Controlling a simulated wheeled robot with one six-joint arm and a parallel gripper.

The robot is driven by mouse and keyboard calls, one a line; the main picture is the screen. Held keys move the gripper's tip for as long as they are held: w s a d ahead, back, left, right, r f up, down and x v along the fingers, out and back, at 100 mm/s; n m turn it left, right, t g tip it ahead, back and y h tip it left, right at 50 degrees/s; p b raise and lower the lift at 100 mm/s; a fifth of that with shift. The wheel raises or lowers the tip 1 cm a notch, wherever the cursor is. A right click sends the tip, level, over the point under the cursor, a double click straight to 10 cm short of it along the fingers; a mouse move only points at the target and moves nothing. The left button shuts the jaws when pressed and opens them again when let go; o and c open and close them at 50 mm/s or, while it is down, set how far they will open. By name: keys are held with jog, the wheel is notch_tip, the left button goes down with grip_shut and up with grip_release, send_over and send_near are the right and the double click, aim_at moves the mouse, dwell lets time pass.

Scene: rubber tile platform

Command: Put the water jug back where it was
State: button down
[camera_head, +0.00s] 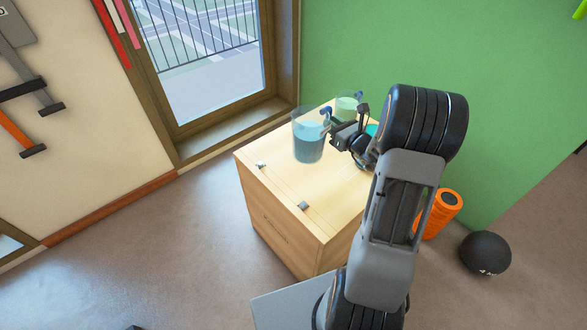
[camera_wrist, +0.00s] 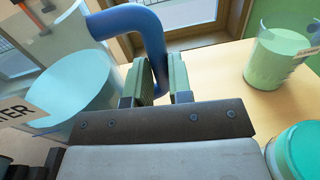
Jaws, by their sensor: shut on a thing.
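The water jug (camera_head: 308,146) is a clear container with pale blue liquid, upright over the left back part of a wooden box top (camera_head: 338,190). In the wrist view the jug (camera_wrist: 70,95) is at the left, with a label ending in "TER" and a blue handle (camera_wrist: 135,20). My gripper (camera_head: 330,130) is shut on this handle, with the handle between its two green-grey finger pads (camera_wrist: 162,80). I cannot tell whether the jug's base touches the box top.
A jug with pale green liquid (camera_head: 346,106) stands at the back of the box; it also shows in the wrist view (camera_wrist: 278,58). A teal-topped container (camera_wrist: 298,150) is nearer, partly hidden. The front of the box top is clear but for two metal latches. An orange roller (camera_head: 440,212) and black ball (camera_head: 485,254) are on the floor.

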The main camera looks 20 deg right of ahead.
jog(key=d+m+h+b, duration=0.1)
jog(key=d+b, duration=0.3)
jog(key=d, duration=0.2)
jog(key=shift+h, duration=0.4)
jog(key=shift+w+a+f+b, duration=0.9)
jog(key=shift+w+a+f, duration=0.2)
jog(key=shift+w+f, duration=0.95)
jog(key=shift+w+a+f+b, duration=1)
jog(key=shift+w+f, duration=0.8)
jog(key=shift+f, duration=0.3)
jog(key=shift+w+a+f+b, duration=0.8)
jog(key=shift+w+a+f, duration=0.35)
jog(key=shift+w+f, duration=0.9)
jog(key=shift+s+f, duration=0.1)
jog(key=shift+f, duration=0.1)
jog(key=c, duration=1)
grip_release()
jog(key=shift+f, duration=0.1)
jog(key=shift+c, duration=0.2)
